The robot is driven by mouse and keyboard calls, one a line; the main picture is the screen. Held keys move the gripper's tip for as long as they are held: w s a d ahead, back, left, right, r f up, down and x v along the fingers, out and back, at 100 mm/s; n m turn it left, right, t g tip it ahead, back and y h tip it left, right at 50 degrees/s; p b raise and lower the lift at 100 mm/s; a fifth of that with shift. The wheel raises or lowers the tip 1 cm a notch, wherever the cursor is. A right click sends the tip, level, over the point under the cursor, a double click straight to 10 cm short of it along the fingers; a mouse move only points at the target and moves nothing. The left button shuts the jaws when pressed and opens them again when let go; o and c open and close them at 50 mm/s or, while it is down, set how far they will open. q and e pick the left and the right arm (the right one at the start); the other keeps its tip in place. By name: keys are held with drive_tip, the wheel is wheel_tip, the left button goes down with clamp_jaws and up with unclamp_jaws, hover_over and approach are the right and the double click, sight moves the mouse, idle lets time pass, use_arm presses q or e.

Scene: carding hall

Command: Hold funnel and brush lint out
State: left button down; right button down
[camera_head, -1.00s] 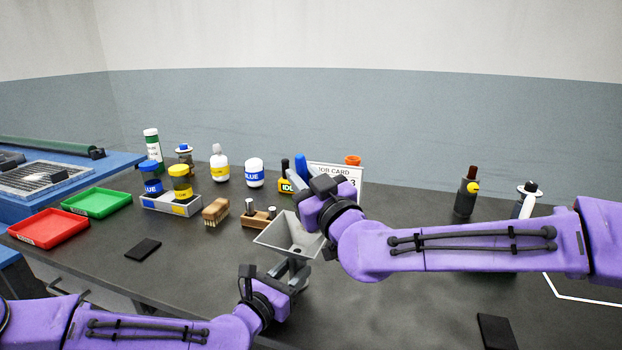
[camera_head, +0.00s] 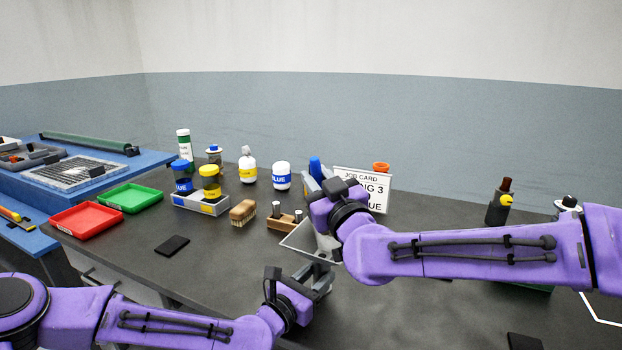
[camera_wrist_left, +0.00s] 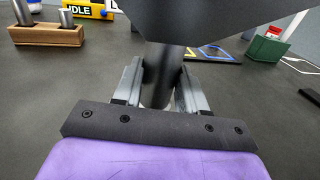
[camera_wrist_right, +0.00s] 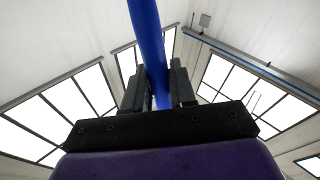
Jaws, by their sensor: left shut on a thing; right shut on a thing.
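The grey metal funnel (camera_head: 304,240) is in the middle of the head view, its wide mouth facing up. My left gripper (camera_head: 322,278) is below it, shut on its stem, which also shows between the fingers in the left wrist view (camera_wrist_left: 163,75). My right gripper (camera_head: 325,190) is right above the funnel's mouth, shut on a blue handle (camera_head: 315,169). That handle rises between the fingers in the right wrist view (camera_wrist_right: 147,40). The brush end is hidden behind the gripper and arm, so I cannot tell whether it touches the funnel. No lint is visible.
A wooden brush (camera_head: 243,212) and a wooden block with pegs (camera_head: 285,221) stand left of the funnel. Red (camera_head: 86,220) and green (camera_head: 131,198) trays lie further left. A job card (camera_head: 368,187) stands behind my right gripper. The table's front left is mostly clear.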

drive_tip(key=d, duration=0.1)
drive_tip(key=s+d, duration=0.1)
drive_tip(key=d, duration=0.1)
drive_tip(key=s+d, duration=0.1)
drive_tip(key=shift+d, duration=0.2)
idle(0.3)
drive_tip(key=s+a+r, duration=0.2)
drive_tip(key=s+r, duration=0.2)
idle(0.4)
drive_tip(key=shift+s, duration=0.15)
drive_tip(key=shift+s+a+r, duration=0.2)
drive_tip(key=shift+s+r, duration=0.25)
drive_tip(key=shift+s, duration=0.05)
drive_tip(key=shift+s+a+r, duration=0.2)
drive_tip(key=shift+s+r, duration=0.25)
drive_tip(key=shift+s, duration=0.05)
drive_tip(key=w+d+f, duration=0.2)
drive_tip(key=w+f, duration=0.2)
drive_tip(key=w, duration=0.1)
drive_tip(key=shift+w+d+f, duration=0.15)
drive_tip(key=shift+w+f, duration=0.2)
drive_tip(key=shift+f, duration=0.05)
